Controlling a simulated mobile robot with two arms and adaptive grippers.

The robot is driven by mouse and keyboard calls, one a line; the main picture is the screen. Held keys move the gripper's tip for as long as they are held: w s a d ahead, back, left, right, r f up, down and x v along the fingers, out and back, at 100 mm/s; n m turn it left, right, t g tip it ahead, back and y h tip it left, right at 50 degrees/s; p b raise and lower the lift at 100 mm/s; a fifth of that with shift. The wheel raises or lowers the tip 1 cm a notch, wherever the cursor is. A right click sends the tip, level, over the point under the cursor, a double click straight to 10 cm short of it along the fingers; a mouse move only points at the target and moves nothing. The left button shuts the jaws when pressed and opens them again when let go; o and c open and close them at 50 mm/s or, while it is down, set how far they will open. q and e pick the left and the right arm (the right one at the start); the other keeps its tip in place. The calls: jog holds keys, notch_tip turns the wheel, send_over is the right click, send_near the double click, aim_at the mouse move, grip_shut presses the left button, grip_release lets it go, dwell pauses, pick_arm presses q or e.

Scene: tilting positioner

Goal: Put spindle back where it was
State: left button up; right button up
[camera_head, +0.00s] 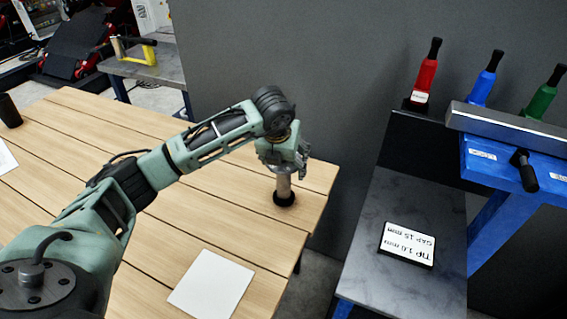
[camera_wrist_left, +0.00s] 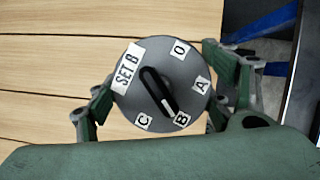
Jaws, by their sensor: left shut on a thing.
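The spindle (camera_head: 283,187) is an upright, pale brownish cylinder with a black ring (camera_head: 284,199) at its foot, near the right end of the wooden table (camera_head: 150,190). My left gripper (camera_head: 283,166) is above it, pointing down and shut on its upper part. In the left wrist view the spindle's round grey top (camera_wrist_left: 135,98) sits between the two green fingers of my left gripper (camera_wrist_left: 160,100).
A white sheet (camera_head: 211,283) lies at the table's front. Right of a gap, a dark grey bench (camera_head: 390,210) holds a sign (camera_head: 407,245) reading TIP 1.0 mm, GAP 15 mm. Red (camera_head: 426,75), blue (camera_head: 482,80) and green (camera_head: 544,90) handled tools stand behind. A grey wall (camera_head: 290,55) rises behind the table.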

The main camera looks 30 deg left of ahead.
pick_arm(q)
jog(key=shift+w+f, duration=0.1)
jog(key=shift+f, duration=0.65)
pick_arm(e)
jog(key=shift+d+r, duration=0.15)
jog(key=shift+r, duration=0.25)
pick_arm(q)
jog(key=o, duration=1.6)
jog(key=shift+f, duration=0.2)
jog(key=o, duration=0.5)
jog(key=shift+r, duration=0.1)
pick_arm(e)
jog(key=shift+d+f, duration=0.1)
jog(key=shift+w, duration=0.1)
pick_arm(q)
jog(key=shift+r, duration=0.1)
